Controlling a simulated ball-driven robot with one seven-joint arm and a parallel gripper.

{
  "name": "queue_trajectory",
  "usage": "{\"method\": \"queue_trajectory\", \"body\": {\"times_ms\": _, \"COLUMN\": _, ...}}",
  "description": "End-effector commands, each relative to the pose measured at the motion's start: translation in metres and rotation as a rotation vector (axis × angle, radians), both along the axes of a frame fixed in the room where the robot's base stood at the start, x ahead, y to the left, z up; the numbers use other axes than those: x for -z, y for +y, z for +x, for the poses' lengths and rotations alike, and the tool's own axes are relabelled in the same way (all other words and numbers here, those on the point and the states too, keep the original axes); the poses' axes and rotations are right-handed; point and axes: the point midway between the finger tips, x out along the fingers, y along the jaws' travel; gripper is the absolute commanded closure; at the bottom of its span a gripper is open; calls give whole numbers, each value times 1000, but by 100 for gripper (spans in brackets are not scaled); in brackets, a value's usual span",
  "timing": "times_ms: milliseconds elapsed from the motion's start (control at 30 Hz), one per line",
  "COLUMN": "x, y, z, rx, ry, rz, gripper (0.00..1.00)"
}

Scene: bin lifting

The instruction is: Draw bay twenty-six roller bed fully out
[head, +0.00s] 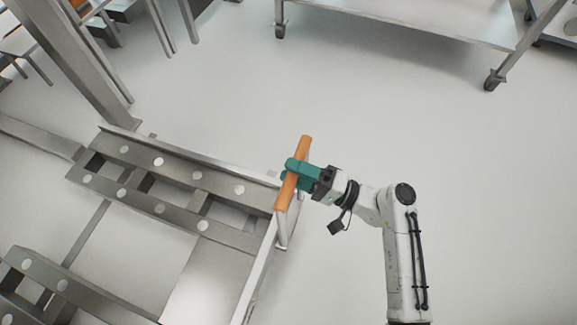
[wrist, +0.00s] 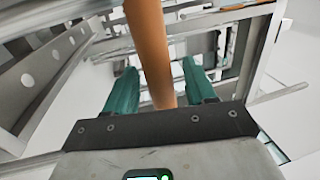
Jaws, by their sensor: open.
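The roller bed (head: 165,185) is a grey metal frame with pale round rollers, at the left of the head view. An orange bar handle (head: 305,150) stands at its right end on a pale bracket. My gripper (head: 290,172) has teal fingers and reaches the handle from the right. In the wrist view the orange handle (wrist: 148,45) passes between the two teal fingers of my gripper (wrist: 157,85), with gaps visible on both sides. The fingers are open around the handle. No bay number can be read.
Another roller rail (head: 60,285) lies at the lower left. A grey upright post (head: 75,60) rises at the upper left. A wheeled metal table (head: 430,25) stands at the top. The pale floor (head: 480,180) right of the handle is clear apart from my arm.

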Motion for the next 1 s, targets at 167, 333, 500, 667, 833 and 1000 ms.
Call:
{"method": "queue_trajectory", "body": {"times_ms": 167, "x": 5, "y": -34, "z": -11, "rx": 6, "ry": 2, "rz": 1, "gripper": 45}}
{"method": "queue_trajectory", "body": {"times_ms": 333, "x": 11, "y": -61, "z": -22, "rx": 6, "ry": 2, "rz": 1, "gripper": 45}}
{"method": "queue_trajectory", "body": {"times_ms": 500, "x": 16, "y": -78, "z": -28, "rx": 4, "ry": 1, "rz": 0, "gripper": 45}}
{"method": "queue_trajectory", "body": {"times_ms": 667, "x": 17, "y": -83, "z": -30, "rx": 3, "ry": 1, "rz": 0, "gripper": 45}}
{"method": "queue_trajectory", "body": {"times_ms": 833, "x": 18, "y": -83, "z": -30, "rx": 3, "ry": 0, "rz": 0, "gripper": 45}}
{"method": "queue_trajectory", "body": {"times_ms": 1000, "x": 18, "y": -83, "z": -30, "rx": 3, "ry": 0, "rz": 0, "gripper": 45}}
